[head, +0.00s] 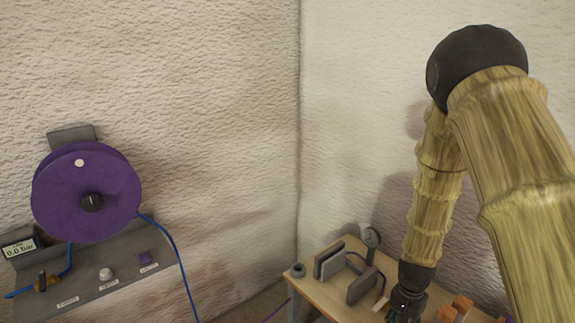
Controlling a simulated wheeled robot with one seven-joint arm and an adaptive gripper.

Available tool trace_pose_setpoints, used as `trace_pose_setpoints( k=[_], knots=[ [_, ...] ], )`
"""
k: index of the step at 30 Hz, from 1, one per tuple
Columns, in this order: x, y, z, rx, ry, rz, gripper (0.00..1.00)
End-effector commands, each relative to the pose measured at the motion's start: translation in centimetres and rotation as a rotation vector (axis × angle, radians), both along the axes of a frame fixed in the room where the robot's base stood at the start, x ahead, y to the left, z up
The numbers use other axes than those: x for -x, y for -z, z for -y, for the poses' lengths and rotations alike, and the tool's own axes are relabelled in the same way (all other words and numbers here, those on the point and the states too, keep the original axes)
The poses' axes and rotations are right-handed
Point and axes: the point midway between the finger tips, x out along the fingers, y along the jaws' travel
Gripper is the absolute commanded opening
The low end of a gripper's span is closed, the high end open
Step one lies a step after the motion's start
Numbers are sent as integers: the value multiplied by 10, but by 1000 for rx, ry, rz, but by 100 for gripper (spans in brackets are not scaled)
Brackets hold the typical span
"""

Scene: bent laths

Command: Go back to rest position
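My gripper (402,308) is dark and hangs at the end of my bamboo-textured arm, low in the head view near the bottom edge. It is over or beside the right part of a light wooden table (325,291). Its fingers are small and partly cut off, so I cannot tell whether they are open or shut, or whether they hold anything.
At left, a grey panel (105,268) carries a purple reel (75,195), a blue hose (172,245) and a pressure display (18,248). Rough walls meet behind.

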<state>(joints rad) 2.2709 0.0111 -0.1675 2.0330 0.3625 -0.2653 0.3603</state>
Motion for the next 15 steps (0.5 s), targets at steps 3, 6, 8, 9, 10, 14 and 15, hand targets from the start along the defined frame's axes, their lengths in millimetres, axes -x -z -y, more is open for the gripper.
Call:
trace_pose_setpoints(
  k=[3,6,8,9,10,14,15],
  knots=[
    [17,19,1,13,-34,-10,38],
    [32,35,0,26,-71,-15,38],
    [42,46,-1,34,-99,-21,38],
    [50,55,-2,39,-121,-25,38],
    [56,61,-3,43,-137,-27,38],
    [92,94,-9,59,-230,-40,38],
    [107,105,-12,62,-266,-44,38]
  ],
)
